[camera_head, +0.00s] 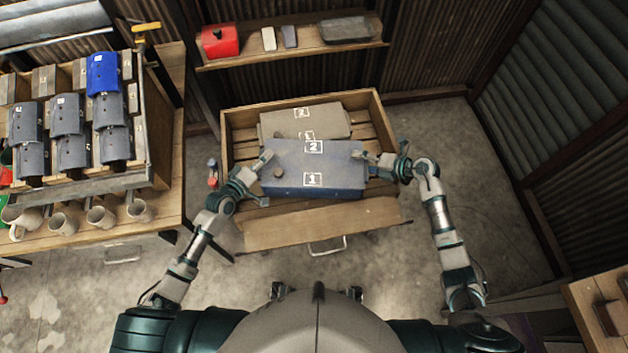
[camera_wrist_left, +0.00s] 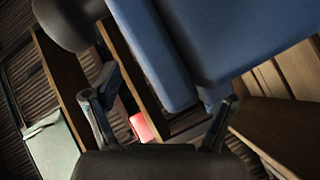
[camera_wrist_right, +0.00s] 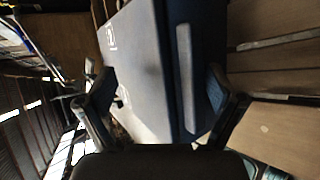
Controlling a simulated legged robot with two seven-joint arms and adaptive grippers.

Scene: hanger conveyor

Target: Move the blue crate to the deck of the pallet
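The blue crate (camera_head: 318,178), closed on top with white number labels, is in the middle of the head view, over the slatted deck of the wooden pallet (camera_head: 375,130). I cannot tell whether it rests there or is held above. My left gripper (camera_head: 266,160) is at the crate's left end; in the left wrist view its fingers (camera_wrist_left: 162,118) are spread, with the blue crate (camera_wrist_left: 235,35) just beyond. My right gripper (camera_head: 366,158) is at the right end; in the right wrist view its fingers (camera_wrist_right: 158,105) are apart around the crate's edge (camera_wrist_right: 187,80). Contact is unclear.
A similar beige crate (camera_head: 325,118) lies behind the blue one. Wooden sides edge the pallet, with a board (camera_head: 322,224) in front. A bench with mugs (camera_head: 103,215) and a rack (camera_head: 150,120) stands left. A shelf (camera_head: 300,52) is behind. Floor right is clear.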

